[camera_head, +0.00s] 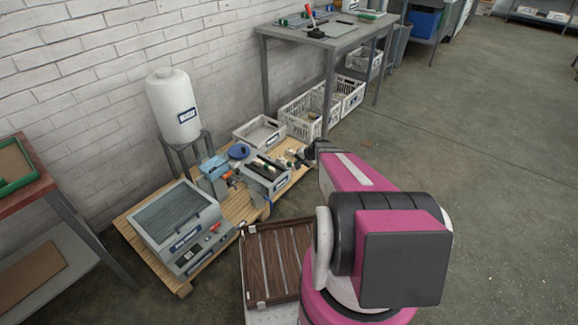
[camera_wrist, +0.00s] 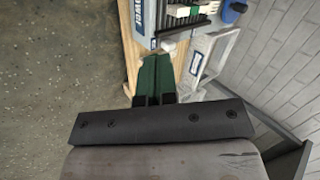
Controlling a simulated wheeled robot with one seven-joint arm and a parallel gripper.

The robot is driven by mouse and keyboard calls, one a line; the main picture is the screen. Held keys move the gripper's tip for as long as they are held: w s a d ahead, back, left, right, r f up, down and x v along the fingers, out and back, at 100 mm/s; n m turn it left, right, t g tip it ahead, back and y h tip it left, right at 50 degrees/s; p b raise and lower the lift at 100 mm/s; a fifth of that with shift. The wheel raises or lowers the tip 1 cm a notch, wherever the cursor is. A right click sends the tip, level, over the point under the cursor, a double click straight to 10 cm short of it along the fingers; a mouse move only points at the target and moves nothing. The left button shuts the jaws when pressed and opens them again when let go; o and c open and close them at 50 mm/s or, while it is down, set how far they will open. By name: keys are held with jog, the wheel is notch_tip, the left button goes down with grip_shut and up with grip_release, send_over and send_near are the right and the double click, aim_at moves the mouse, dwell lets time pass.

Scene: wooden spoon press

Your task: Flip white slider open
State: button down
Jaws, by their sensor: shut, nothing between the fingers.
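My gripper (camera_wrist: 156,60) shows in the wrist view with its two green fingers together and nothing between them. Its tips are beside the end of the grey press unit (camera_wrist: 178,22), over the edge of the wooden pallet. A small pale piece (camera_wrist: 167,45) lies just beyond the tips; I cannot tell whether they touch it or whether it is the white slider. In the head view the press unit (camera_head: 266,174) sits on the pallet, with white and dark parts on top. My gripper is at its right end, largely hidden by my arm.
The pallet (camera_head: 186,283) also bears a grey box machine (camera_head: 178,222) and a white crate (camera_head: 259,133). A white tank (camera_head: 172,105) stands behind, by the brick wall. A brown slatted box (camera_head: 277,262) stands in front. Open floor lies to the right.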

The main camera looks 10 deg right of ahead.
jog(key=w+d+f+m+t, duration=0.2)
jog(key=w+d+f+m, duration=0.1)
jog(key=w+d+f, duration=0.2)
notch_tip(320, 180, down, 2)
jog(key=shift+w+d+f, duration=0.2)
jog(key=shift+w+d, duration=0.2)
send_near(277, 162)
jog(key=s+d+f, duration=0.2)
jog(key=s+f, duration=0.1)
jog(key=shift+s+d+f, duration=0.1)
jog(key=shift+d+f, duration=0.05)
jog(key=shift+f, duration=0.15)
jog(key=shift+w+a, duration=0.55)
jog(key=shift+w, duration=0.05)
jog(key=shift+w+a, duration=1.65)
jog(key=shift+w, duration=0.25)
